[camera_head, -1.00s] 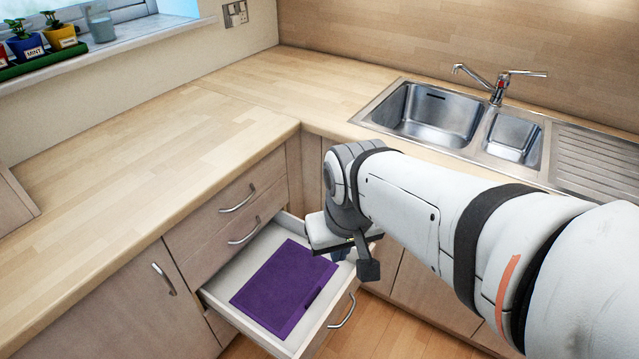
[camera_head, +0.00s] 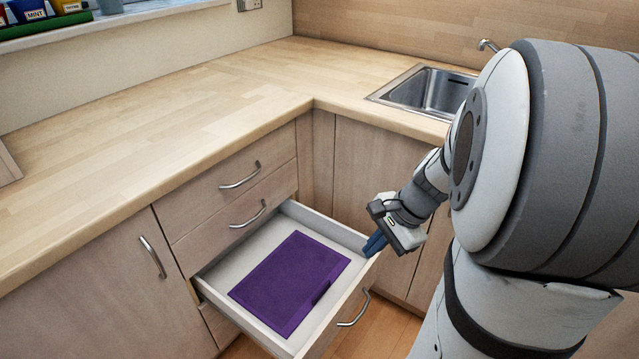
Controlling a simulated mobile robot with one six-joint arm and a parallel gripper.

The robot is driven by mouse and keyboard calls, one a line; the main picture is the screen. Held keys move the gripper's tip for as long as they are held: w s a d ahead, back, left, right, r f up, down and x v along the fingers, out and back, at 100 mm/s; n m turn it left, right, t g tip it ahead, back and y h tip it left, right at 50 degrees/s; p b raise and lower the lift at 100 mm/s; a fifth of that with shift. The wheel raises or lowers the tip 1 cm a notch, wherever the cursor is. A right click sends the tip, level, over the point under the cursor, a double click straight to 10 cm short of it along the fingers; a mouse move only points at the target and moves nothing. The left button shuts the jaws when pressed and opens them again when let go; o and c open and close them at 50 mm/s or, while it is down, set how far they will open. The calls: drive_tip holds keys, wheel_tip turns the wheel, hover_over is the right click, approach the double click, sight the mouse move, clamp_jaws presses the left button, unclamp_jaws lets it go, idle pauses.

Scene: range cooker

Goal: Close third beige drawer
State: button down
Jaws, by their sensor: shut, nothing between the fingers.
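The third beige drawer (camera_head: 356,240) is pulled well out below two shut drawers. Its front faces the lower right and carries a curved metal handle (camera_head: 356,310). A flat purple folder (camera_head: 288,282) lies inside it. My gripper (camera_head: 374,246) is shut and empty, with its dark blue fingers at the far right corner of the drawer, by the top edge of the drawer front. I cannot tell whether the fingers touch the drawer.
The upper drawers (camera_head: 225,190) and the cupboard door (camera_head: 110,290) at left are shut. The wooden worktop (camera_head: 170,130) runs above, with a steel sink (camera_head: 430,92) at the back right. Clear wooden floor (camera_head: 385,322) shows in front of the drawer.

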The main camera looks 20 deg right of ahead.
drive_tip(key=w+d+f+m+t+y+b, duration=0.15)
drive_tip(key=d+f+m+t+b, duration=0.35)
drive_tip(key=d+f+m+b, duration=0.95)
drive_tip(key=n, duration=0.1)
approach(369, 272)
drive_tip(key=x, duration=0.5)
drive_tip(key=shift+s+d+f+b, duration=0.1)
drive_tip(key=shift+s+f+b, duration=0.05)
drive_tip(key=shift+f+b, duration=0.2)
drive_tip(key=shift+w+a+r, duration=0.1)
drive_tip(key=shift+w+a, duration=0.2)
drive_tip(key=shift+w, duration=0.1)
